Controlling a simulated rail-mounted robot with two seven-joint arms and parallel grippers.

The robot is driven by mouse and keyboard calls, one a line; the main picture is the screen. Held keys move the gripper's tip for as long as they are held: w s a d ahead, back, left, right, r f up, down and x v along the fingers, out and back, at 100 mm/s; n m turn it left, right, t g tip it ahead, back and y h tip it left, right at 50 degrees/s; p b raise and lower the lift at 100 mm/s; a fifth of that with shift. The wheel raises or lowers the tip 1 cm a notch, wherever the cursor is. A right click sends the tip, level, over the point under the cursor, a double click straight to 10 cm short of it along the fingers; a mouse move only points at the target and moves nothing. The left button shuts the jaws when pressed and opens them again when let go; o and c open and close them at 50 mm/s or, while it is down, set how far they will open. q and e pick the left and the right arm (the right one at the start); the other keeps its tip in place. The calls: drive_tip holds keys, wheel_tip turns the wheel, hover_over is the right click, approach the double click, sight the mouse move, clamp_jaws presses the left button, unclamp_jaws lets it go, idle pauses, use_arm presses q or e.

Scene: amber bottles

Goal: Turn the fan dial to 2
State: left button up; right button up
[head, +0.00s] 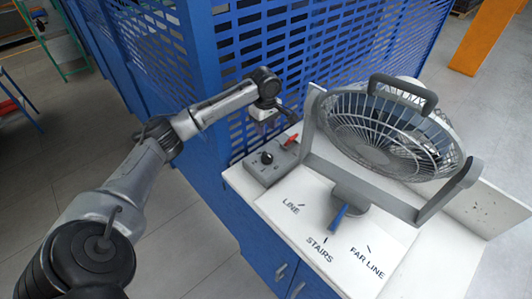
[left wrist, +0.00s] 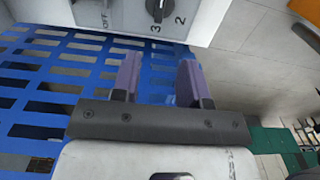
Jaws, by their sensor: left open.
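The fan dial is a black knob (head: 267,158) on a grey control box (head: 258,172) at the left of the white bench top. In the left wrist view the dial (left wrist: 158,8) is cut by the top edge, with OFF, 3 and 2 printed around it. A light mark on it seems to point down near the 3; its exact setting is hard to tell. My left gripper (head: 276,115) is above and behind the box in the head view. Its purple fingers (left wrist: 156,80) are apart and empty, short of the dial. My right gripper is not in view.
A caged fan (head: 385,135) in a grey bracket stands right of the box. A red switch (head: 291,142) sits on the box near my gripper. Blue slotted panels (head: 255,50) rise behind.

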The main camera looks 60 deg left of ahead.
sight(266, 154)
use_arm(q)
wheel_tip(266, 154, down, 12)
drive_tip(key=shift+r+p, duration=0.15)
drive_tip(key=shift+p, duration=0.9)
drive_tip(key=shift+f, duration=0.8)
clamp_jaws()
